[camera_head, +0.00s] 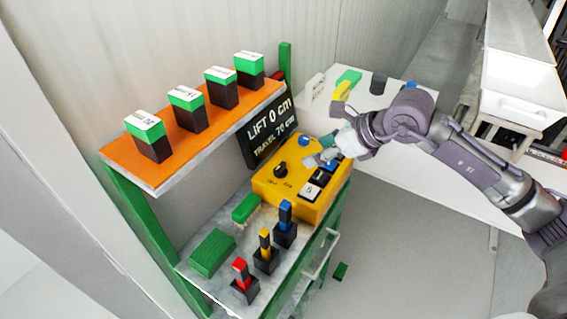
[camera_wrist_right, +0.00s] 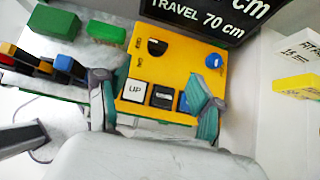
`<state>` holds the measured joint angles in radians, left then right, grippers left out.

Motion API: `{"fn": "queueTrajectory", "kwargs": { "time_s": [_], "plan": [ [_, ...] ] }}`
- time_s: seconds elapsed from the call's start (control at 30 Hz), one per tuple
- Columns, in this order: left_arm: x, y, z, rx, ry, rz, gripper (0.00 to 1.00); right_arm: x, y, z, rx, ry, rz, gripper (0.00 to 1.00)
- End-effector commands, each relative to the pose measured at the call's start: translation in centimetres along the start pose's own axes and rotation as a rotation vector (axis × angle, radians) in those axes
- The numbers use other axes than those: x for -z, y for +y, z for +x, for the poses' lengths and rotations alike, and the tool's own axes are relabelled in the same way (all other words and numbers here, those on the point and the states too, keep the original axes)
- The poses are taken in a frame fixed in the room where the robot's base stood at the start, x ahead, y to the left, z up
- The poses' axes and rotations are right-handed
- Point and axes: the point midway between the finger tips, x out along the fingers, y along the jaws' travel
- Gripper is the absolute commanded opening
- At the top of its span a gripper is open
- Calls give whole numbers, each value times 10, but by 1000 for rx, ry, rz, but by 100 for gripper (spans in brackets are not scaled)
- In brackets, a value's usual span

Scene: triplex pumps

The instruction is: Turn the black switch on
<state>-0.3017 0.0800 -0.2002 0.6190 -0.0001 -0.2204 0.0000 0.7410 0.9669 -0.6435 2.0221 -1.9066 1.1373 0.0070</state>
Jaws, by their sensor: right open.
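The black switch (camera_head: 280,169) is a round knob on top of the yellow control box (camera_head: 268,187). It also shows in the right wrist view (camera_wrist_right: 157,47), with small labels beside it that are too small to read surely. My right gripper (camera_head: 322,156) is open and empty over the box's right part, to the right of the knob and apart from it. In the right wrist view its two fingers (camera_wrist_right: 150,82) spread on either side of the push buttons, with the knob beyond the fingertips. My left gripper is not in view.
The box also carries a blue knob (camera_wrist_right: 213,61), a white UP button (camera_wrist_right: 134,90) and a black button (camera_wrist_right: 162,96). A black display (camera_head: 267,130) stands behind it. Levers (camera_head: 264,250) and green blocks (camera_head: 212,252) occupy the lower shelf. An orange shelf (camera_head: 185,145) holds several green-topped blocks.

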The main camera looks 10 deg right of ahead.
Motion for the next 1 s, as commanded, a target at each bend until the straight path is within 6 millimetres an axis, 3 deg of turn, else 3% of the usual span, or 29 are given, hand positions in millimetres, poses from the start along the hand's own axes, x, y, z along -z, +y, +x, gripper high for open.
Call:
{"fn": "queueTrajectory", "kwargs": {
  "time_s": [0.4,0.6,1.0],
  "plan": [
    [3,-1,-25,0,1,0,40,-3,3,84,-8,-2,4,67],
    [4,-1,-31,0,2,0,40,-2,3,115,-8,-3,3,67],
    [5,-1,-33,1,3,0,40,-1,3,128,-6,-4,1,67]
  ]
}}
